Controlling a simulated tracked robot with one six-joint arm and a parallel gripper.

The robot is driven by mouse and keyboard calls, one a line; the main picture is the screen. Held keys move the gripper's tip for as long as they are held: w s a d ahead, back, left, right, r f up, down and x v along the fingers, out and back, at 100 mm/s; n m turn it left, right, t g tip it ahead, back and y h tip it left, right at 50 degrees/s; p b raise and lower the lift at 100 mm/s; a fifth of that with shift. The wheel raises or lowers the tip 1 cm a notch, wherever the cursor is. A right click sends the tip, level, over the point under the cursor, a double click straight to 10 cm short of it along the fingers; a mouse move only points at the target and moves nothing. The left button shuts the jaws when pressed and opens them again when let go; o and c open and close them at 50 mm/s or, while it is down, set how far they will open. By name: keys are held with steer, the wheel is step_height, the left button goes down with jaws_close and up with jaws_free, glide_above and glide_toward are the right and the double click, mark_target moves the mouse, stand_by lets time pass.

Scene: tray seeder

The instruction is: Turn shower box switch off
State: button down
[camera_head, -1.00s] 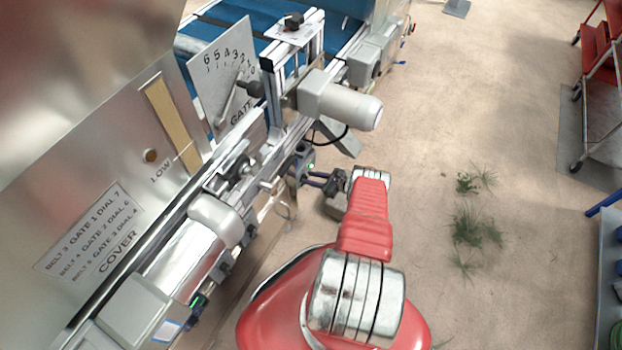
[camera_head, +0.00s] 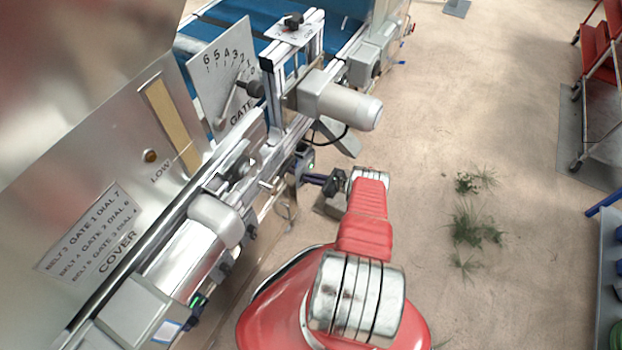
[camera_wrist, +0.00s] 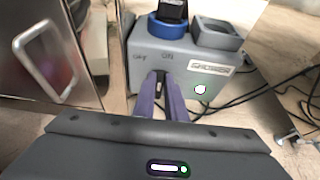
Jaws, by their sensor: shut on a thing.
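The shower box (camera_wrist: 185,68) is a grey box with a SHOWER label, in the upper middle of the wrist view. Its front carries OFF at left and ON at right, with a small dark switch (camera_wrist: 160,77) below them. A round pale light glows on the front's right side. My gripper (camera_wrist: 162,88) has its purple fingers at the switch, shut on it; the fingertips hide most of it, so its exact position is unclear. In the head view my gripper (camera_head: 310,179) reaches left to the machine's side, where the box (camera_head: 304,156) is small and partly hidden.
A blue-ringed connector (camera_wrist: 170,25) and an open grey socket housing (camera_wrist: 216,35) sit on the box. Black cables (camera_wrist: 262,92) run at right. A metal panel with a handle (camera_wrist: 45,62) stands close at left. The floor right of my arm is open, with grass tufts (camera_head: 470,225).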

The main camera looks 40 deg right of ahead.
steer(key=shift+a, duration=0.15)
steer(key=shift+s+a+f+n+t+h, duration=0.2)
steer(key=shift+a+n+t+h, duration=0.15)
steer(key=shift+n+h, duration=0.45)
steer(key=shift+s+a+f+n+t+h, duration=0.15)
steer(key=shift+a+n+t+h, duration=0.2)
steer(key=shift+n, duration=0.85)
steer(key=shift+s+a+f+n+t+h, duration=0.1)
steer(key=shift+a+f+n+t+h, duration=0.2)
steer(key=shift+n+h, duration=0.55)
steer(key=shift+r+n, duration=0.1)
steer(key=shift+n, duration=0.15)
steer(key=c, duration=1.8)
jaws_free()
steer(key=shift+r, duration=0.1)
steer(key=v, duration=1.3)
steer(key=shift+s, duration=0.35)
